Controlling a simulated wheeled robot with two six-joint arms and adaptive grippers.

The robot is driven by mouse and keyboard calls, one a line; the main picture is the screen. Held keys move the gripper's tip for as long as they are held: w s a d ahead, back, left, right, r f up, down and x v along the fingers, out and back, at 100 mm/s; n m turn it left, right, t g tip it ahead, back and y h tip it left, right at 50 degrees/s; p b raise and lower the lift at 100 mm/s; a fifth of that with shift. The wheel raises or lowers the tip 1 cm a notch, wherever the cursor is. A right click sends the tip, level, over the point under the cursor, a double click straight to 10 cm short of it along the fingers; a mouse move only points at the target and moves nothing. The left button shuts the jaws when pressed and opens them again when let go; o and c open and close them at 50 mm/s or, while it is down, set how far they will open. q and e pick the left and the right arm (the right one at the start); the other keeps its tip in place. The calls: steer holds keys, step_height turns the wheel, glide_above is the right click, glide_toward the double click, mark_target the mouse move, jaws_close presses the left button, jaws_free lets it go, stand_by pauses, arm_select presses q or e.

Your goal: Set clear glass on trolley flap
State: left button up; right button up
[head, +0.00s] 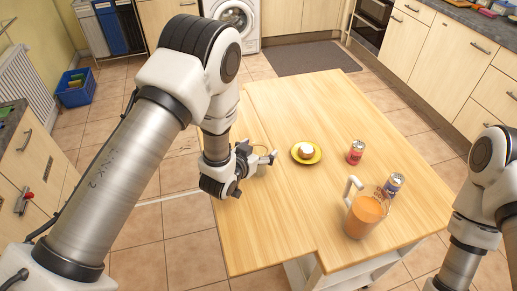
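My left gripper (262,160) is low over the left part of the wooden trolley top, at the flap (240,235), which a seam divides from the main top. A small see-through shape that looks like the clear glass (262,170) is at its fingers, partly hidden by them. I cannot tell whether the fingers grip the glass or only stand around it, nor whether its base touches the flap. My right arm shows at the right edge; its gripper is out of the picture.
On the main trolley top (345,105) stand a yellow plate (316,157) with a small pale item, a red can (355,152), a blue-and-red can (394,184) and a jug of orange drink (363,217). The flap's front part is clear. A blue crate (76,87) is on the floor.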

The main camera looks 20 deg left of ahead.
arm_select(q)
steer(key=shift+r, duration=0.3)
steer(key=shift+s+a, duration=0.1)
steer(key=shift+s, duration=0.3)
steer(key=b+v, duration=0.1)
steer(key=v, duration=1)
steer(key=shift+r, duration=0.2)
